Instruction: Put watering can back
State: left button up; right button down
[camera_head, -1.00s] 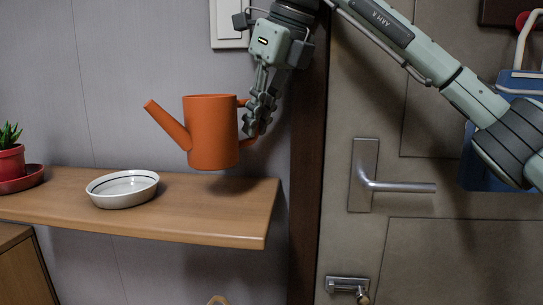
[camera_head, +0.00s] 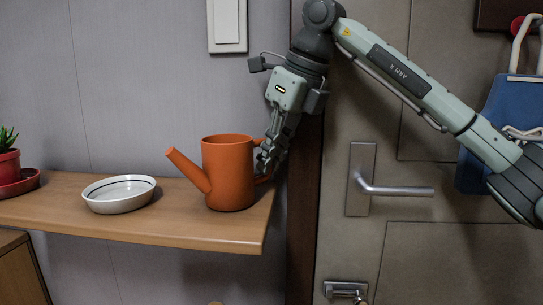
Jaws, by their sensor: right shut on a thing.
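The orange watering can (camera_head: 229,174) is upright at the right end of the wooden shelf (camera_head: 150,226), its spout pointing left. Its base appears to touch the shelf top or be very close to it. My right gripper (camera_head: 265,165) is shut on the can's handle at its right side, and the fingers partly hide the handle. My left gripper is not in view.
A white bowl (camera_head: 119,194) stands on the shelf left of the can, with a small gap to the spout. A potted plant (camera_head: 8,160) on a red saucer is at the far left. A door with a lever handle (camera_head: 390,189) and a hanging blue bag (camera_head: 503,120) are at the right.

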jog(key=c, duration=1.6)
grip_release()
jog(key=v, duration=1.2)
jog(key=shift+r, duration=0.15)
